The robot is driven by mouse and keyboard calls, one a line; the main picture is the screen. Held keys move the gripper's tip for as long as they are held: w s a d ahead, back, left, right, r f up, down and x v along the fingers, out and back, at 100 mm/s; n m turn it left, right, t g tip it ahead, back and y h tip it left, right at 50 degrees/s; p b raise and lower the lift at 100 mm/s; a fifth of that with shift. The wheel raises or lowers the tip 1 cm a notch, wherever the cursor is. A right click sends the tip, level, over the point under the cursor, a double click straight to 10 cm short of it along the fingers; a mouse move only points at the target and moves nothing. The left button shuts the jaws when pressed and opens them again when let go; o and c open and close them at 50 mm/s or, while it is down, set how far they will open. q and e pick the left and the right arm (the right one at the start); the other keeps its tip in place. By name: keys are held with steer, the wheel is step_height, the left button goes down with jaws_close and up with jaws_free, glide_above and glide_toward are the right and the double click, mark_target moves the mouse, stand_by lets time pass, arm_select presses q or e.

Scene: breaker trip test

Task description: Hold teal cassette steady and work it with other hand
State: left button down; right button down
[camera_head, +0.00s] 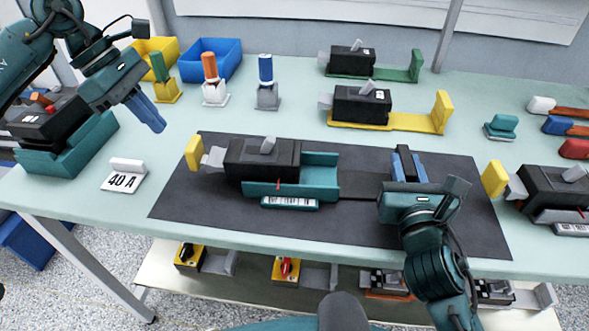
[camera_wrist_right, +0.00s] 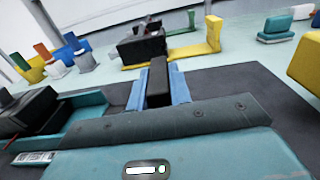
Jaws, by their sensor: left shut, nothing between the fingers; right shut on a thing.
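The teal cassette (camera_head: 320,175) lies on the dark mat (camera_head: 190,200), with a black breaker block (camera_head: 262,160) in its left part and a barcode label at its front. A dark flat strip (camera_head: 365,187) runs from its right end toward my right gripper. My right gripper (camera_head: 408,165) is shut on a black upright bar (camera_wrist_right: 158,82), which shows between its blue fingers in the wrist view. The bar's lower end is hidden. My left gripper (camera_head: 150,113) is shut and empty above the table's left part, apart from the cassette.
Yellow (camera_head: 152,48) and blue (camera_head: 212,60) bins stand behind. Green and yellow cassettes (camera_head: 400,122) lie at the back; another black block (camera_head: 555,190) stands right.

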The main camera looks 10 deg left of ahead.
mark_target(196, 143)
arm_select(q)
steer(key=shift+x, duration=3.95)
steer(key=shift+w, duration=0.1)
steer(key=shift+d, duration=0.4)
steer(key=shift+w+d, duration=0.2)
steer(key=shift+d, duration=1.95)
steer(key=shift+a, duration=0.1)
steer(key=shift+a, duration=0.45)
step_height(196, 143, up, 7)
